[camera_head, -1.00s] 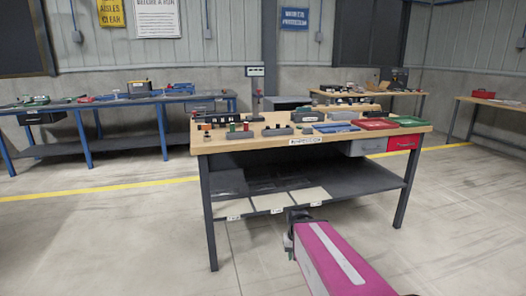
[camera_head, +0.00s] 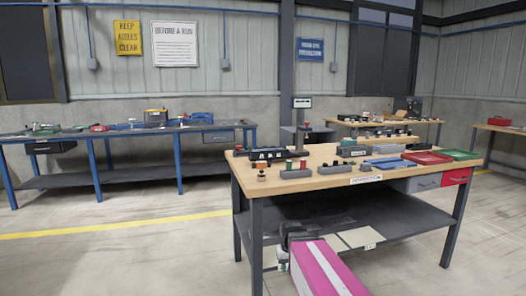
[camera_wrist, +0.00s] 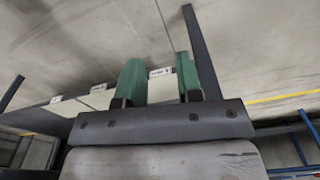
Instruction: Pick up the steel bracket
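I cannot pick out the steel bracket for certain among the small parts on the wooden-topped workbench (camera_head: 330,184). My gripper (camera_wrist: 158,64) shows two green fingers set apart, with nothing between them but a white label and floor behind. In the head view my gripper (camera_head: 290,238) is low, below the bench top and by the front of the lower shelf, partly hidden by my pink arm.
The bench top holds grey blocks (camera_head: 296,173), a blue tray (camera_head: 388,163), a red tray (camera_head: 427,158) and a green tray (camera_head: 460,154). A blue-framed bench (camera_head: 110,133) stands at the left wall. The floor at left is clear.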

